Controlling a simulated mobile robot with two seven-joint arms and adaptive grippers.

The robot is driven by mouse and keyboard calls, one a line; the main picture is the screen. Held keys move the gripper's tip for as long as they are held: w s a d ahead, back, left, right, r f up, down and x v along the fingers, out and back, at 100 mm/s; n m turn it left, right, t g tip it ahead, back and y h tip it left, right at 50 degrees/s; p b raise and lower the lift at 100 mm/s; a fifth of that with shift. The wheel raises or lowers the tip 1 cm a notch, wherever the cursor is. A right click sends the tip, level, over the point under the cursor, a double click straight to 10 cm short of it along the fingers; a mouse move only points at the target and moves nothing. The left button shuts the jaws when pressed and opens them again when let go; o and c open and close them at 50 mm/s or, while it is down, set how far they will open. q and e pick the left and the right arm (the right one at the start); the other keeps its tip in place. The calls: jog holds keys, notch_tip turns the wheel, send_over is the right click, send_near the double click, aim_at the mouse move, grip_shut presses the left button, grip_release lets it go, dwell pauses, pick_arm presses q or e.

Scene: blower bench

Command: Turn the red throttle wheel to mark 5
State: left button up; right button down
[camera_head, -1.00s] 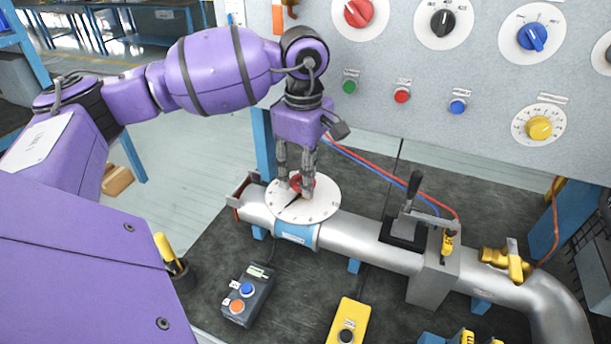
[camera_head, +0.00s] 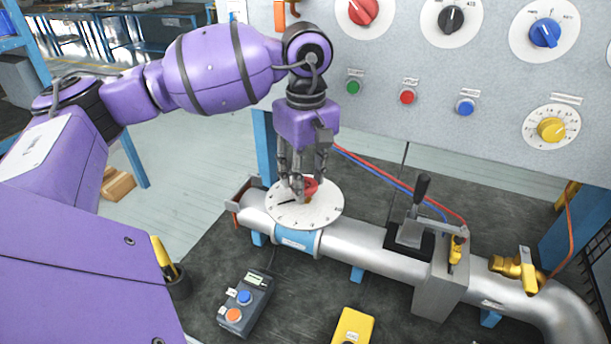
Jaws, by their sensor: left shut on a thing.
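The red throttle wheel (camera_head: 311,187) sits on a white round dial plate (camera_head: 327,209) on top of the silver pipe. My left gripper (camera_head: 305,190) points down from above and is shut on the wheel, its fingers hiding much of it. A black pointer (camera_head: 287,203) shows at the wheel's left and points to the left side of the dial. The marks round the dial are too small to read. My right gripper is not in view.
A lever (camera_head: 414,212) and a brass valve (camera_head: 517,268) stand along the pipe to the right. A grey button box (camera_head: 245,301) and a yellow box (camera_head: 353,327) lie in front. Behind stands a grey panel (camera_head: 430,70) with knobs and buttons.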

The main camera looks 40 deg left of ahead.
aim_at(307, 182)
pick_arm(q)
jog(key=shift+w+r, duration=0.2)
jog(key=shift+r, duration=0.05)
jog(key=o, duration=0.9)
jog(key=shift+o, duration=0.9)
jog(key=shift+f, duration=0.15)
notch_tip(307, 182, up, 12)
